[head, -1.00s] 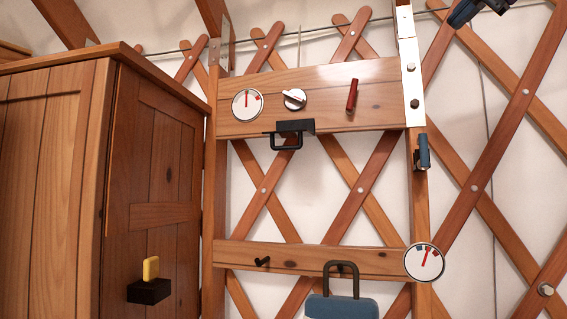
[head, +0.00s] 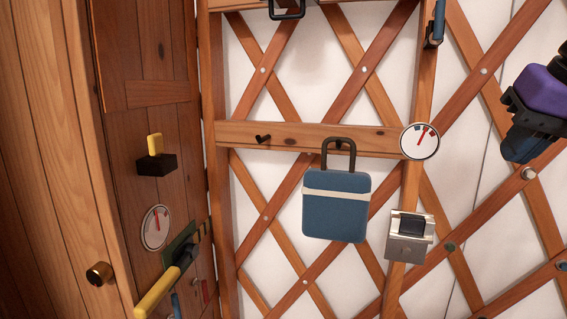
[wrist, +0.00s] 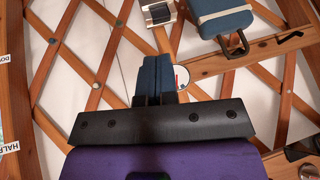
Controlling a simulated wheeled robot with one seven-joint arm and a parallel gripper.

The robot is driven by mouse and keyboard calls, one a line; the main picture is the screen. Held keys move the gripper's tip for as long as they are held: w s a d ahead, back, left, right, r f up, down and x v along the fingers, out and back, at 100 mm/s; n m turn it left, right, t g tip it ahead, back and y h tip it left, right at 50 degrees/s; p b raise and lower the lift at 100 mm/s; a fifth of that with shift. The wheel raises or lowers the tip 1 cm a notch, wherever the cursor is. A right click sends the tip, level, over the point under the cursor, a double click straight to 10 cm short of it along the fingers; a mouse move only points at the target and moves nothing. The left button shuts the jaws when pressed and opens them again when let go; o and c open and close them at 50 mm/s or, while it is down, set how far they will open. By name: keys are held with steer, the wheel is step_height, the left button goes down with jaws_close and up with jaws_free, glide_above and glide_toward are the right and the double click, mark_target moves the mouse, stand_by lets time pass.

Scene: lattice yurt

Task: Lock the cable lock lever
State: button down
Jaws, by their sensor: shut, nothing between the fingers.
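No label in view names the cable lock lever, so I cannot tell which lever it is. A long yellow-handled lever (head: 157,293) on a green plate (head: 178,244) sits low on the wooden cabinet at the left. A short yellow lever (head: 155,144) stands upright in a black housing (head: 157,165) above it. A blue lever (head: 438,22) is on the right post, cut by the top edge. My gripper (head: 517,155) is at the right, apart from all of these. Its blue fingers (wrist: 157,75) are together and empty in the wrist view.
A blue bag (head: 336,212) hangs from the lower rail (head: 285,136). A dial (head: 419,141) and a silver box (head: 408,238) are on the right post. Lattice wall fills the background.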

steer(key=s+f+n+g+h, duration=0.1)
steer(key=s+f, duration=0.4)
steer(key=f, duration=0.6)
steer(key=shift+s+d+f+n, duration=0.15)
steer(key=shift+s+f+n, duration=0.25)
steer(key=shift+n, duration=0.5)
steer(key=w+a+r+n+t+y, duration=0.3)
steer(key=w+r+n, duration=0.35)
steer(key=r, duration=0.95)
steer(key=w+a+r+n+t+y, duration=0.15)
steer(key=w+r+n+t, duration=0.55)
steer(key=r, duration=0.8)
steer(key=w+a+r+n+t+y, duration=0.1)
steer(key=w+a+r+n+t, duration=0.2)
steer(key=w+r+n, duration=0.9)
steer(key=w+a+r+m, duration=0.4)
steer(key=w+r+m, duration=0.1)
steer(key=w, duration=0.4)
steer(key=shift+w+r+m, duration=0.25)
steer(key=shift+w+m, duration=0.15)
steer(key=shift+m, duration=0.35)
